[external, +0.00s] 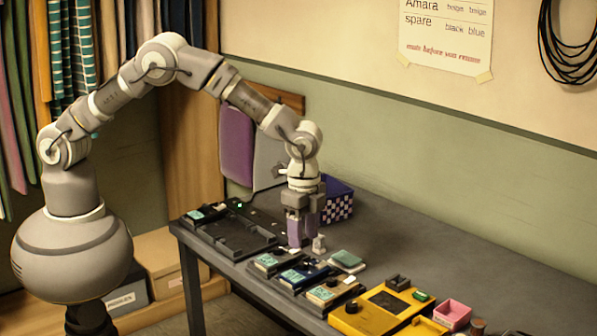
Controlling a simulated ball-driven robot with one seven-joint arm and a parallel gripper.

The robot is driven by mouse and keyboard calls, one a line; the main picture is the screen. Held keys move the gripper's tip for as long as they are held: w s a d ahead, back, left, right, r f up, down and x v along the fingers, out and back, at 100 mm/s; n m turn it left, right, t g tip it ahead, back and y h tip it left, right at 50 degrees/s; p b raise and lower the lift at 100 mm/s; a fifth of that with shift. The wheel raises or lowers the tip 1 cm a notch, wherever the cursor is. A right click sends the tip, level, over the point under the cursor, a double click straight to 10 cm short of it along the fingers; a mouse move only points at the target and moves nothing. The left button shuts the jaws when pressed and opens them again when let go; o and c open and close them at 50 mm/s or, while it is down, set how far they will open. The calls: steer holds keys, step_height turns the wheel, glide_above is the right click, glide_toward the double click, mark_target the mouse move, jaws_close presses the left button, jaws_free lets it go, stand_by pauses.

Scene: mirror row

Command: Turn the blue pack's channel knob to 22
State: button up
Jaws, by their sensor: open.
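The blue pack (303,276) lies on the dark table in a row with other packs, with a pale teal label or screen on its top. Its channel knob and any numbers are too small to read. My gripper (297,246) points straight down over the table, behind the row of packs and a little left of the blue pack. Its jaws are open, with purplish fingers. I cannot tell whether the fingertips touch anything.
A black pack (270,262) and a beige pack (334,292) flank the blue pack. A small whitish object (319,244) stands right of my fingers. A yellow unit (372,313) and pink box (452,314) lie nearer right. A checkered box (338,203) stands behind.

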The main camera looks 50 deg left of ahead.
mark_target(303, 263)
step_height(303, 263, down, 6)
steer(key=shift+f+b, duration=0.25)
steer(key=shift+b, duration=0.8)
jaws_close()
steer(key=shift+r+n+p, duration=0.1)
steer(key=shift+n+p, duration=0.2)
steer(key=shift+p, duration=0.05)
steer(key=shift+w+r+n+p, duration=0.1)
steer(key=shift+n+p, duration=0.65)
steer(key=shift+n, duration=0.25)
steer(key=n+p, duration=0.2)
steer(key=n, duration=0.2)
steer(key=shift+n, duration=0.3)
steer(key=n+p, duration=0.1)
steer(key=n, duration=0.2)
steer(key=shift+n+p, duration=0.8)
steer(key=shift+n, duration=1.3)
